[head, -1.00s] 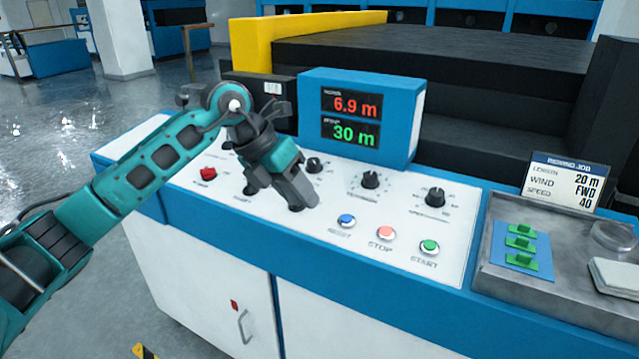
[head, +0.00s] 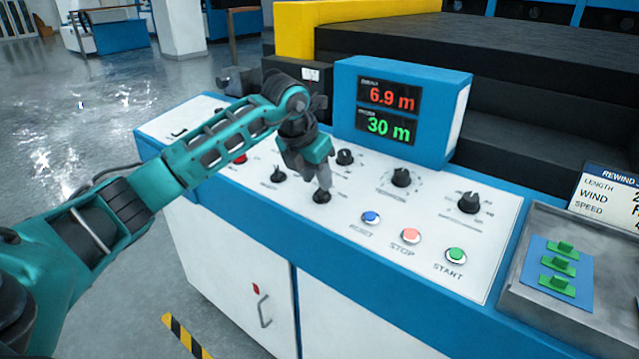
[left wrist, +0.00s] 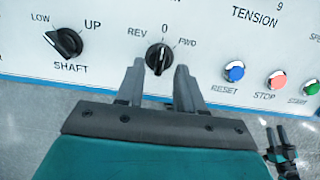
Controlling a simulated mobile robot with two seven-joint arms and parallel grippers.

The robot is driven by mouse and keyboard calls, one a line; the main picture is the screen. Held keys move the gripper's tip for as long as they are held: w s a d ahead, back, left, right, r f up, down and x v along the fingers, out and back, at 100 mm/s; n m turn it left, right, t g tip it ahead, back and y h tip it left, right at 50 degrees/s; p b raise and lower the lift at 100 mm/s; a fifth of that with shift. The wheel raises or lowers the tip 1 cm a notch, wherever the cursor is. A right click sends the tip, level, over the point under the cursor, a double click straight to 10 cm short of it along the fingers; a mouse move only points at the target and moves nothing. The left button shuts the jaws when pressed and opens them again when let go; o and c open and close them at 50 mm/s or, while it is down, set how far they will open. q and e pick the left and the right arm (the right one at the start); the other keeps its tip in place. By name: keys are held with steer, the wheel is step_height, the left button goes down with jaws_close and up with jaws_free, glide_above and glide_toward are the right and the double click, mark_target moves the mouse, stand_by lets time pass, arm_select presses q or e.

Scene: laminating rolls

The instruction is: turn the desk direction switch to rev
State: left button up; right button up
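The direction switch is a black knob (left wrist: 158,58) marked REV, 0 and FWD in the left wrist view. Its pointer appears to be near 0. In the head view the knob (head: 321,196) shows on the white panel, just below my fingertips. My left gripper (left wrist: 160,70) is open, with one finger on each side of the knob and visible gaps. In the head view this gripper (head: 323,182) points down at the switch; contact cannot be told. What seems to be my right gripper (left wrist: 281,150) shows small at the lower right of the left wrist view.
The shaft knob (left wrist: 68,43) is left of the switch. The reset (head: 371,218), stop (head: 410,236) and start (head: 456,255) buttons are to its right. The tension knob (head: 401,177) and the display box (head: 450,110) stand behind. A metal tray (head: 520,255) is at the right.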

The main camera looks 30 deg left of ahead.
mark_target(319, 190)
arm_select(q)
steer(key=shift+x, duration=1.55)
jaws_close()
